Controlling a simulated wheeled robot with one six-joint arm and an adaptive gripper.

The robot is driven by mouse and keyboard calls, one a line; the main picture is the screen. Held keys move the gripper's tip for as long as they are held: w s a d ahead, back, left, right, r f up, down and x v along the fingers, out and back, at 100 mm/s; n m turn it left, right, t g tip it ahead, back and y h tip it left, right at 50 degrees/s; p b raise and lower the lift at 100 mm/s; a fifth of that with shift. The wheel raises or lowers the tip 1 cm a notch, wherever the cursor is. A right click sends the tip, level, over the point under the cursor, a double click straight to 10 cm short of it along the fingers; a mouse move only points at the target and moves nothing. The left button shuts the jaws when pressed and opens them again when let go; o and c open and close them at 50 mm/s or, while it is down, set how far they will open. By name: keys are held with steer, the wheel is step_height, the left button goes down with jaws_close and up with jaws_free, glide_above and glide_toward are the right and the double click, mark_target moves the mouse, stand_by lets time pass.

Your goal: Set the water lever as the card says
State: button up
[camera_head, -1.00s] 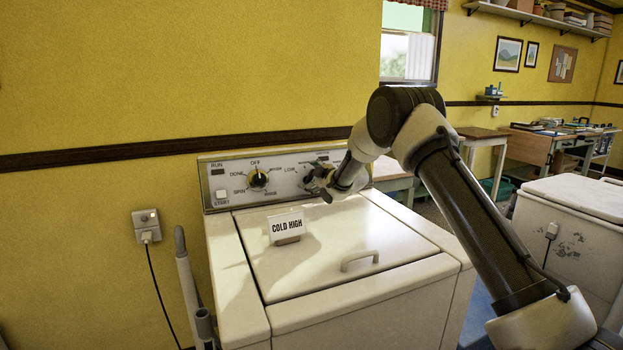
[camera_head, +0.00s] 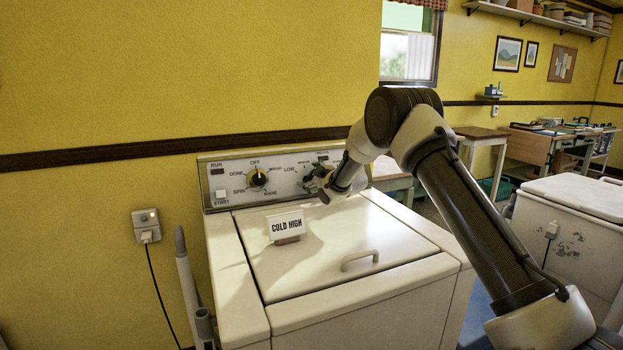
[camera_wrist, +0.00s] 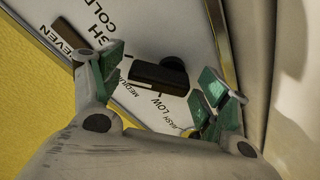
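The card (camera_head: 287,223) stands upright on the washer lid and reads "COLD HIGH". The washer's control panel (camera_head: 225,170) has a black dial with a yellow mark (camera_head: 257,179) at left and a scale starting with "LOW" to its right. My gripper (camera_head: 318,185) is at the right part of the panel and hides some of it. In the wrist view, my gripper (camera_wrist: 160,85) is open, its green-padded fingers on either side of a black lever (camera_wrist: 158,75) near the "LOW" and "MEDIUM" labels. Contact with the lever cannot be told.
The washer lid (camera_head: 330,250) with its handle (camera_head: 360,260) lies below my arm. A wall outlet (camera_head: 146,226) with a cable is at left. Another white machine (camera_head: 575,225) stands at right. Desks and shelves are behind.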

steer(key=v, duration=1.2)
steer(key=s+d+r+m+g+h, duration=0.2)
steer(key=s+d+r+m+h, duration=0.15)
steer(key=s+d+r, duration=0.4)
steer(key=s+d+r+m+g+h, duration=0.1)
steer(key=s+d+r+m+h, duration=0.3)
steer(key=s+d, duration=0.7)
steer(key=s+d+f+m+g, duration=0.1)
steer(key=s+m+g, duration=0.2)
steer(key=s, duration=1.5)
steer(key=s+d+f+m+g, duration=0.2)
steer(key=s+m+g, duration=0.1)
steer(key=s, duration=1.5)
steer(key=shift+s+d, duration=0.35)
steer(key=shift+r+y, duration=0.1)
steer(key=shift+y, duration=0.15)
